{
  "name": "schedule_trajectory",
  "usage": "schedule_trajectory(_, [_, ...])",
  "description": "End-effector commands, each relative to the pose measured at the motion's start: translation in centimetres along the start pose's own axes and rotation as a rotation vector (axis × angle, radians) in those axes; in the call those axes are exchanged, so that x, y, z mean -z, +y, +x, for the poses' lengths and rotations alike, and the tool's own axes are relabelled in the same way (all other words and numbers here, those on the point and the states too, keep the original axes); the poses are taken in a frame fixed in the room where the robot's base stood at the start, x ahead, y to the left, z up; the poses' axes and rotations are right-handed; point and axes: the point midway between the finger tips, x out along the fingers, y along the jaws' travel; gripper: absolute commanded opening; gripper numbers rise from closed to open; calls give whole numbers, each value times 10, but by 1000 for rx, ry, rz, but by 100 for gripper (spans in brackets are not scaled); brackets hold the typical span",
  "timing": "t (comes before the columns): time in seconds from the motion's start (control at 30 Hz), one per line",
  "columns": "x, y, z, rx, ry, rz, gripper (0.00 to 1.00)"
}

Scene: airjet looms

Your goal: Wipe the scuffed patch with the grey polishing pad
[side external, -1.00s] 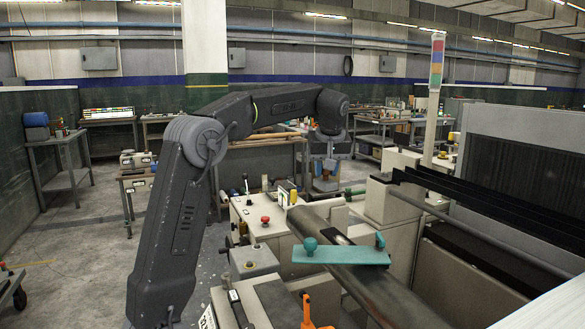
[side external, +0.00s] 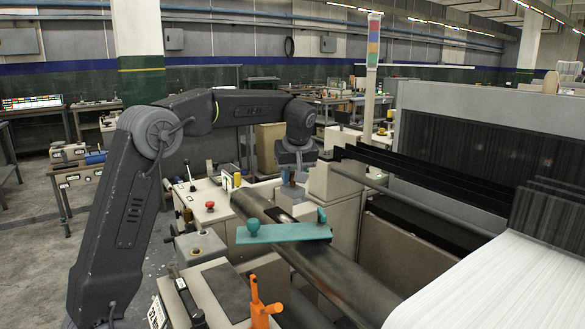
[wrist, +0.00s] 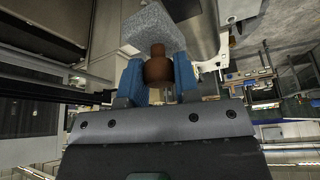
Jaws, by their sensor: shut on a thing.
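My gripper (wrist: 158,78) has two blue fingers shut on the brown knob (wrist: 158,68) of the grey polishing pad (wrist: 152,27). The pad is a speckled light-grey block beyond the fingertips in the wrist view. In the side view my gripper (side external: 294,160) is over the far end of a long dark cylinder (side external: 320,262); the pad's underside and any contact are too small to tell. A small dark patch (side external: 284,217) shows on the cylinder behind a teal bar; I cannot tell whether it is the scuffed patch.
The teal bar (side external: 290,233) with two knobs lies across the cylinder. A cream console with a red button (side external: 210,205) stands left of it. An orange clamp-like part (side external: 262,305) is in front. Black loom bars (side external: 420,185) and white warp (side external: 480,285) lie to the right.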

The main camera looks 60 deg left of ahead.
Motion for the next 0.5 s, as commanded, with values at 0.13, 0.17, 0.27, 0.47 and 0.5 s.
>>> schedule_trajectory(0.13, [-6,0,13,1,-1,0,10])
schedule_trajectory(0.17, [-7,0,15,1,-1,0,10])
schedule_trajectory(0.27, [-10,0,24,1,-1,0,10])
schedule_trajectory(0.47, [-17,0,41,2,-2,0,10])
schedule_trajectory(0.5, [-18,0,44,2,-2,0,10])
